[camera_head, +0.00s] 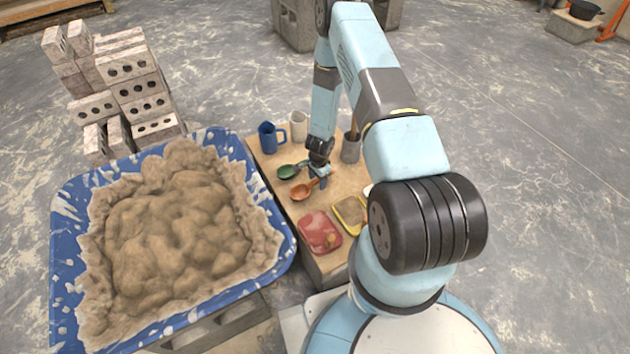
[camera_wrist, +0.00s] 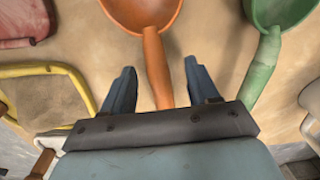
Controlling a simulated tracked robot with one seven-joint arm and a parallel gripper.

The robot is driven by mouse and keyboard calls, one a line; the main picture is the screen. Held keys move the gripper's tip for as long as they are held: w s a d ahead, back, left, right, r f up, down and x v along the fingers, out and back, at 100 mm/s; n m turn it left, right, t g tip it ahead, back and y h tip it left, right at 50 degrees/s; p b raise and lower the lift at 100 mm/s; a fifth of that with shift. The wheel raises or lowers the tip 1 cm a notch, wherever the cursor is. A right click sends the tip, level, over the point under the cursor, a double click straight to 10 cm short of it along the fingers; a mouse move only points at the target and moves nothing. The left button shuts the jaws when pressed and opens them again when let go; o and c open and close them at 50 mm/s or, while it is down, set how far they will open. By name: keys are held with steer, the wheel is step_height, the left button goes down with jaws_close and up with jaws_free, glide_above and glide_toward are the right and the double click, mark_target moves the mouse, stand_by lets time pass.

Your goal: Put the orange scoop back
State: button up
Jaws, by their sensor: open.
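The orange scoop (camera_head: 301,192) lies on the wooden board, its bowl toward the blue tub and its handle under my gripper (camera_head: 319,180). In the wrist view the orange scoop (camera_wrist: 157,62) runs up the middle, bowl at the top edge. My gripper (camera_wrist: 161,88) is open there, one finger on each side of the handle, with gaps on both sides. Whether the fingers are at handle height I cannot tell. The handle's end is hidden behind my gripper.
A green scoop (camera_head: 288,171) lies close beside the orange one. A blue mug (camera_head: 267,137), a white mug (camera_head: 298,125) and a grey pot (camera_head: 351,148) stand behind. A red container (camera_head: 319,231) and a yellow-rimmed tray (camera_head: 350,214) are nearer. The blue mortar tub (camera_head: 72,243) is left.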

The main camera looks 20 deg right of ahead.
steer(key=shift+r, duration=0.1)
step_height(320, 180, up, 14)
steer(key=shift+s+d+f, duration=0.2)
steer(key=shift+f, duration=0.05)
stand_by(0.5)
steer(key=s+a+r+n+t+y, duration=0.1)
steer(key=a+r+n, duration=0.15)
steer(key=r, duration=1.55)
steer(key=a+r+n+t+y, duration=0.15)
steer(key=r+n, duration=0.25)
steer(key=r, duration=1.5)
steer(key=s+r+n+t+h, duration=0.1)
steer(key=s+r+n, duration=0.3)
steer(key=s+r, duration=0.8)
steer(key=s+d+r+n+t+h, duration=0.1)
steer(key=s+r, duration=0.3)
steer(key=s, duration=0.3)
steer(key=s+d+r+n, duration=0.1)
steer(key=s+r+n, duration=0.1)
steer(key=s+r, duration=0.3)
steer(key=s, duration=0.3)
steer(key=shift+s+t+h, duration=0.15)
steer(key=shift+t+h, duration=0.2)
